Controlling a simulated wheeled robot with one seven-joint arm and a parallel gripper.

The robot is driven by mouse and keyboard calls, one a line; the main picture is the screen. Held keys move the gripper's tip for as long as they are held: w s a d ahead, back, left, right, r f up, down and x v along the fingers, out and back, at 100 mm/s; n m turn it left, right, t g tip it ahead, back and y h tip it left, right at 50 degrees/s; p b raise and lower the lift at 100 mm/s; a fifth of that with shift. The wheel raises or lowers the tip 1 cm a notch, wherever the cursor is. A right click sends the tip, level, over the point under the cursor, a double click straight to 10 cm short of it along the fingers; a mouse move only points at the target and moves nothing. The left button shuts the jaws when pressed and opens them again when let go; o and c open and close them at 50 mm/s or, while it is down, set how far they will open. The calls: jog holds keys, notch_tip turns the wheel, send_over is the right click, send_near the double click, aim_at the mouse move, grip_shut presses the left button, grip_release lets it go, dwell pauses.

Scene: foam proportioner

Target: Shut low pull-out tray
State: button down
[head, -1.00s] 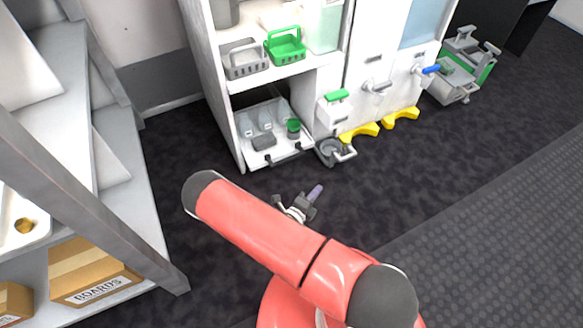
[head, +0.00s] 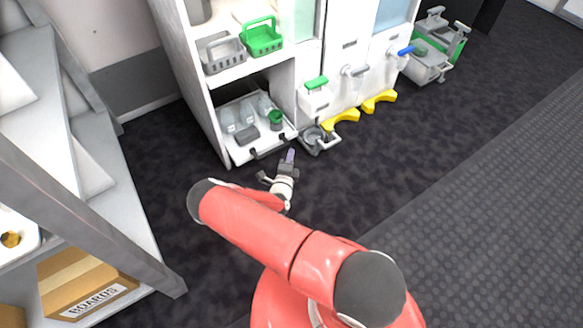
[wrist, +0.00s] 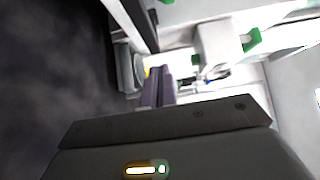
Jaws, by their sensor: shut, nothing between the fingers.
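The low pull-out tray (head: 239,157) is white and sits at the bottom of the white cabinet, pulled out past the cabinet's front. It holds clear bottles, a dark grey block (head: 247,135) and a green-topped container (head: 276,119). Dark handle pieces show on its front edge. My gripper (head: 290,156) is just in front of the right part of the tray's front edge. I cannot tell whether it touches. In the wrist view, the purple-grey fingers (wrist: 160,87) are together with nothing between them.
A grey round item with a handle (head: 318,139) is on the floor right of the tray. Yellow feet (head: 341,120) stick out under the cabinet further right. A grey shelf rack with cardboard boxes (head: 85,281) stands at left. Dark floor in front is clear.

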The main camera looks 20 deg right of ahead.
jog(key=shift+w+a, duration=0.25)
jog(key=shift+w, duration=0.65)
